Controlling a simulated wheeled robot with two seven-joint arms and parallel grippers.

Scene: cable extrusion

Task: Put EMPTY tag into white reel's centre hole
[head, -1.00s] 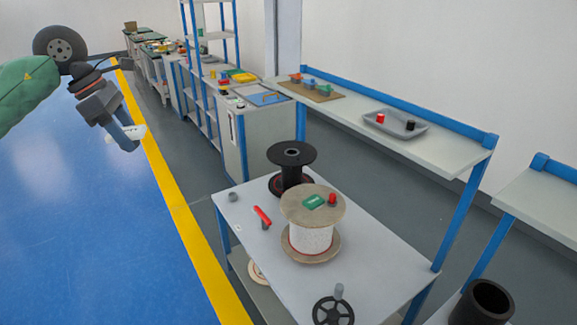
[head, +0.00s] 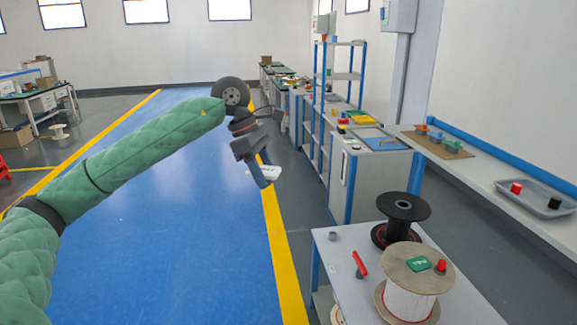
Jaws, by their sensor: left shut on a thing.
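My left gripper (head: 257,172) is shut on a white tag (head: 265,174), held in the air over the blue floor, to the left of the table. The writing on the tag is too small to read. The white reel (head: 408,304) stands upright on the table, with a wooden-coloured top flange (head: 398,265). A green tag (head: 419,264) and a red cap-like piece (head: 441,266) sit on that flange. The reel's centre hole cannot be made out. My right gripper is not in view.
A black reel (head: 399,208) stands behind the white one on the table (head: 347,242). A red-handled tool (head: 359,264) and a small grey cylinder (head: 333,236) lie to its left. A shelf with a grey tray (head: 536,202) runs along the right wall.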

